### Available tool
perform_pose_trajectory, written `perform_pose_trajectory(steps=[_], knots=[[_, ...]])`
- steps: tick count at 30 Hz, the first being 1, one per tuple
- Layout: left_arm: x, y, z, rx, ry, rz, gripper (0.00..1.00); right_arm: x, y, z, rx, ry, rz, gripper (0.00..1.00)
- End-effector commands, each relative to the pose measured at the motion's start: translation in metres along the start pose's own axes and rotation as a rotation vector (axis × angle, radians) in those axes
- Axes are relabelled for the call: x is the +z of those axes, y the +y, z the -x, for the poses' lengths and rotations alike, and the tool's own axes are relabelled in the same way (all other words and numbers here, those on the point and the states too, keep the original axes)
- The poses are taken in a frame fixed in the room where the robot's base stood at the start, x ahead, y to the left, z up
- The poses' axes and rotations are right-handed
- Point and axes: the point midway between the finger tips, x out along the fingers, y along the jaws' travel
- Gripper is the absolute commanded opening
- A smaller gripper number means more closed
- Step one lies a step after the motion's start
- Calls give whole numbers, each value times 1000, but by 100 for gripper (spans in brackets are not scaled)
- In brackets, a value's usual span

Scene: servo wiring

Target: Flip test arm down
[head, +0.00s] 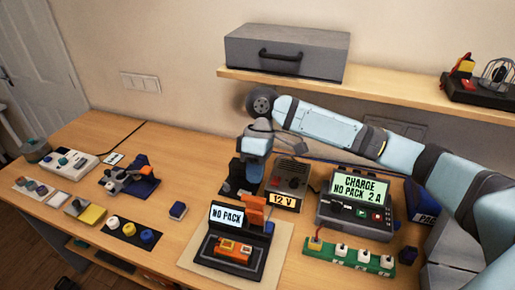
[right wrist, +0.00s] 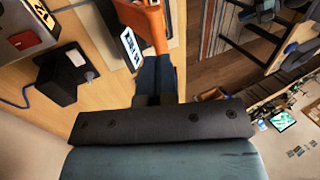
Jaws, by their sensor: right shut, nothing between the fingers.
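The tester (head: 213,250) is a dark unit on a pale mat, with a screen (head: 227,215) reading "NO PACK" and an orange piece lying on its base. Its orange test arm (head: 252,214) stands up at the back beside the screen. In the right wrist view the orange arm (right wrist: 143,24) shows at the top, close to the fingertips. My right gripper (head: 254,184) points down just behind the test arm, shut and empty. Its fingers (right wrist: 160,72) show close together in the right wrist view. Whether they touch the arm cannot be told. My left gripper is out of view.
A 12 V supply (head: 289,177) and a charger (head: 352,212) stand right of my gripper. A green strip (head: 350,256) with several white-topped parts lies in front of the charger. A shelf (head: 400,98) with a grey case (head: 287,55) hangs above. Table between the left-hand parts and the tester is mostly clear.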

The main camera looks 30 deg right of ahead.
Motion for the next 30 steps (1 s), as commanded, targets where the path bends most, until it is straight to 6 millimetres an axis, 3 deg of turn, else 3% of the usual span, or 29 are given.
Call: perform_pose_trajectory(steps=[3,9,30], knots=[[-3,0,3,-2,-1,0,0,0,-1,-18,-1,-2,1,0],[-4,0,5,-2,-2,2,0,0,0,-35,0,0,1,0],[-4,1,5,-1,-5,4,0,-9,7,-34,32,0,0,0]])
